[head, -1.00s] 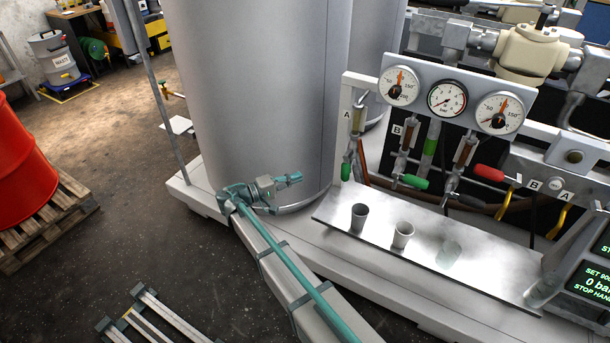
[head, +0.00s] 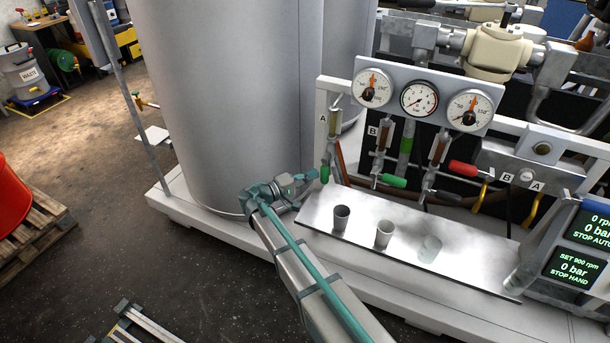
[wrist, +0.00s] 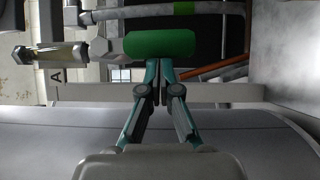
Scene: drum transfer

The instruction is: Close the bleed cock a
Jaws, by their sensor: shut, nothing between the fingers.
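Bleed cock A is at the left end of the gauge panel, under the letter A. In the wrist view the green handle (wrist: 160,45) lies across the picture at the ends of my closed fingers (wrist: 160,68). I cannot tell whether the tips touch it.
Cock B's green handle (head: 394,181) lies level to the right, with a red handle (head: 463,168) beyond. Cups (head: 341,217) stand on the metal tray (head: 460,270) below. The large grey drum (head: 230,100) is close on the left. Three gauges (head: 419,98) sit above.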

